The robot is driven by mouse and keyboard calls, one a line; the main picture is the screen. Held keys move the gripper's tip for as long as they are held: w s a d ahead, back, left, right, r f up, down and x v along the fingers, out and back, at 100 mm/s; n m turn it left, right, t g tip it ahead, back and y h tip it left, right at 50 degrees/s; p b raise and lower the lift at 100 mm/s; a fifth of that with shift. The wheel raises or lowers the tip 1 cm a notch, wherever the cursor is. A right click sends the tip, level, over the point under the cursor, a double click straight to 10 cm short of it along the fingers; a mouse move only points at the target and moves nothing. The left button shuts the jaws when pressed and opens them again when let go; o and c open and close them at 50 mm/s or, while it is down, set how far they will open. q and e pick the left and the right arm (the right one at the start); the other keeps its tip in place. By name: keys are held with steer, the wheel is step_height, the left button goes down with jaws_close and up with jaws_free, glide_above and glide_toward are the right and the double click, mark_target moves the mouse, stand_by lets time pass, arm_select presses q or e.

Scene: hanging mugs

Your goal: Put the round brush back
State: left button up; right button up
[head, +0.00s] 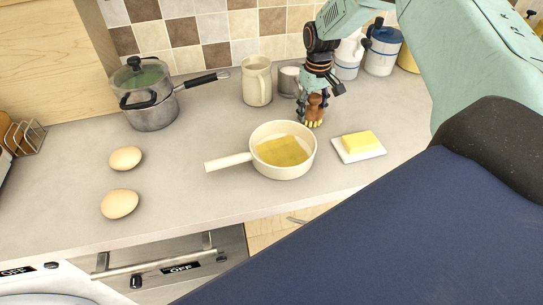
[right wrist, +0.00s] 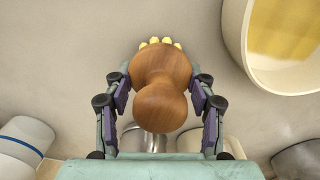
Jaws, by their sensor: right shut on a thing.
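The round brush (head: 314,107) has a brown wooden knob handle and pale yellow bristles. My right gripper (head: 315,99) is shut on its handle, between the saucepan and the metal cup. In the right wrist view the brush's wooden knob (right wrist: 161,103) sits between the two fingers, with the yellow bristles (right wrist: 160,41) showing at its far edge. In the head view the bristles point down at the counter; I cannot tell whether they touch it. My left gripper is not in view.
A cream saucepan (head: 258,170) with yellow contents stands left of the brush. Butter (head: 360,141) lies on a white dish (head: 372,155) to the right. A metal cup (head: 288,81), cream jug (head: 257,80) and canisters (head: 383,50) stand behind. Two eggs (head: 120,203) lie at left.

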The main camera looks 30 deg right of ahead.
steer(key=shift+f, duration=0.3)
steer(key=o, duration=1.3)
steer(key=o, duration=0.3)
step_height(320, 180, up, 12)
stand_by(0.5)
